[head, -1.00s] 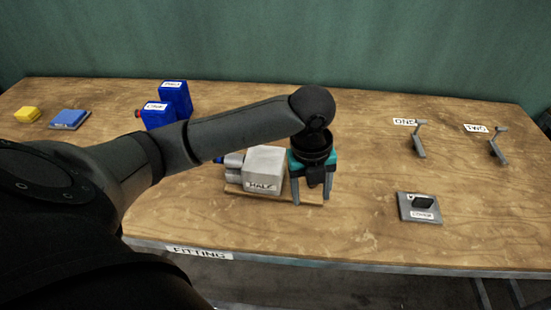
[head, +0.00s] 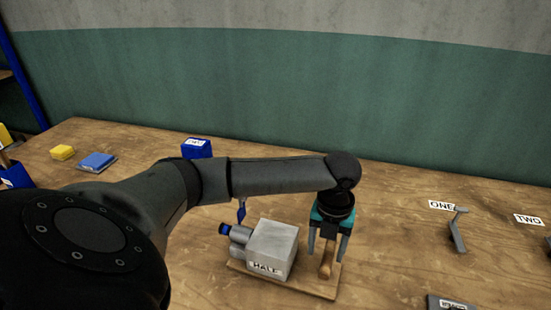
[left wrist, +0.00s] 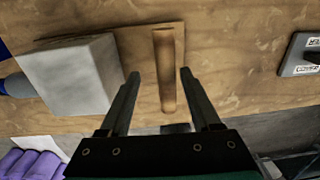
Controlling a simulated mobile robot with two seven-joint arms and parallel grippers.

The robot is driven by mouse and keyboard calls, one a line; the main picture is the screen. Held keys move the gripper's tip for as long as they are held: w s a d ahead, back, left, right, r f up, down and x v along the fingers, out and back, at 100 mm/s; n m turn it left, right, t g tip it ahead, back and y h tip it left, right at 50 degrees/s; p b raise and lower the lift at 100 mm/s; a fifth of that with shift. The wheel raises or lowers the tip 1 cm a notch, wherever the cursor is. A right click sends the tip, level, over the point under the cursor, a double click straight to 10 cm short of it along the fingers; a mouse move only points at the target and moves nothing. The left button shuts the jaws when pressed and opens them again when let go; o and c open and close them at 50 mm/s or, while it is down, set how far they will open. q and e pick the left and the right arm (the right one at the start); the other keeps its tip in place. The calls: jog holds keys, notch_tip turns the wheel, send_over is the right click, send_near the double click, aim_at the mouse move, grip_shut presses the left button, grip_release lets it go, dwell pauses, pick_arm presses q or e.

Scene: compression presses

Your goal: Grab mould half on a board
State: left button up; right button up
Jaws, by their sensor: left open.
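The mould half is a grey block (head: 273,249) labelled HALF, with grey cylinders and a blue end on its left side. It sits on a thin wooden board (head: 313,280). A brown wooden handle (head: 326,258) stands at the board's right end; it also shows in the left wrist view (left wrist: 165,70). My left gripper (head: 327,258) is open, pointing down, with its fingers on either side of the handle. In the left wrist view the handle lies between the fingertips (left wrist: 158,75), with gaps on both sides. The grey block (left wrist: 72,75) is left of the fingers. My right gripper is not in view.
Hooked grey pieces stand by the labels ONE (head: 442,205) and TWO (head: 529,219) on the right. A grey plate (head: 450,302) lies at the front right. Yellow (head: 62,152) and blue (head: 97,160) blocks sit at the far left.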

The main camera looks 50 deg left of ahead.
pick_arm(q)
jog(key=f, duration=0.3)
jog(key=f+b, duration=0.1)
jog(key=f, duration=0.1)
jog(key=shift+w+d+f, duration=0.2)
jog(key=shift+d+f, duration=0.1)
jog(key=shift+f, duration=0.05)
jog(key=shift+r, duration=0.1)
grip_shut()
jog(key=shift+r, duration=0.1)
dwell(1.0)
